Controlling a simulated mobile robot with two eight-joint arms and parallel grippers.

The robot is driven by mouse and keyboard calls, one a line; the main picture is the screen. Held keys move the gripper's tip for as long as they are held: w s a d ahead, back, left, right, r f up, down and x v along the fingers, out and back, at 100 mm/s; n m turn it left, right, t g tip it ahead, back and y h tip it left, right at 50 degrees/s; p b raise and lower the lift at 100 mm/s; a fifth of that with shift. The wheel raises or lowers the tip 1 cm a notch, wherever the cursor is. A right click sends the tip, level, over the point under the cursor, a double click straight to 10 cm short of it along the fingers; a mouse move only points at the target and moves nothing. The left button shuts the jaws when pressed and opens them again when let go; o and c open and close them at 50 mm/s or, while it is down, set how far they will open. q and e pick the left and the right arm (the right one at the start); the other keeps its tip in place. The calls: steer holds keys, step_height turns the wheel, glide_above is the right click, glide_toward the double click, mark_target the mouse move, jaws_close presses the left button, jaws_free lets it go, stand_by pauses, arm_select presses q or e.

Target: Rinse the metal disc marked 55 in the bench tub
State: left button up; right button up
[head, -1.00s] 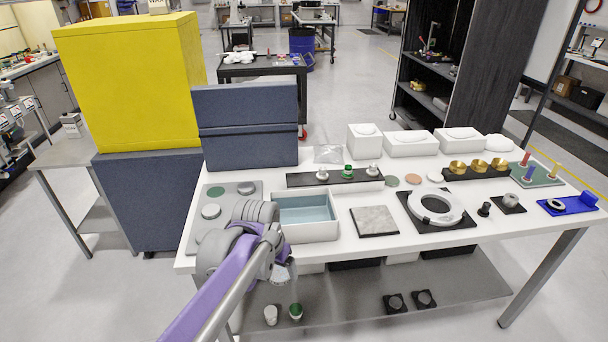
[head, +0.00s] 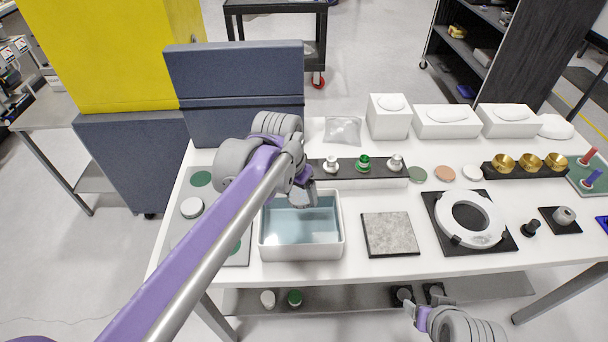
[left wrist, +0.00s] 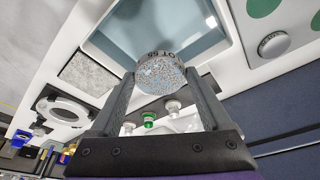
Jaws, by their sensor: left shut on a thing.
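My left gripper (head: 303,194) is over the back part of the white bench tub (head: 343,240), which holds clear bluish water. In the left wrist view its two fingers are shut on a round metal disc (left wrist: 160,75) with a speckled, grainy face. Dark characters show on the disc's rim, but I cannot read them surely. The tub also shows behind the disc in the left wrist view (left wrist: 108,50). In the head view the arm largely hides the disc, and I cannot tell whether it touches the water. My right gripper (head: 412,313) shows at the lower right edge; its jaws are unclear.
A grey mat (head: 175,240) with green spots and a pale puck (head: 192,207) lies left of the tub. A black strip (head: 385,178) with several knobs stands behind it. A stone tile (head: 389,234) and a ring fixture (head: 470,219) lie right. A dark blue panel (head: 235,85) rises behind.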

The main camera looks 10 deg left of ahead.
arm_select(q)
steer(key=shift+s+f, duration=0.25)
steer(key=shift+s, duration=0.05)
steer(key=shift+s+f+b, duration=0.1)
steer(key=shift+f+b, duration=0.3)
steer(key=shift+f, duration=0.15)
steer(key=shift+f+b, duration=3.15)
steer(key=shift+f, duration=2.6)
arm_select(e)
steer(key=s+f, duration=0.4)
steer(key=f, duration=0.5)
steer(key=shift+f+g, duration=0.35)
steer(key=shift+g, duration=0.05)
arm_select(q)
steer(key=shift+a, duration=0.1)
arm_select(e)
steer(key=shift+s, duration=0.1)
arm_select(q)
steer(key=shift+s+a, duration=0.1)
steer(key=shift+a, duration=0.55)
arm_select(e)
steer(key=shift+r, duration=0.1)
arm_select(q)
steer(key=shift+d, duration=0.1)
steer(key=shift+w+d, duration=0.25)
steer(key=shift+d, duration=0.45)
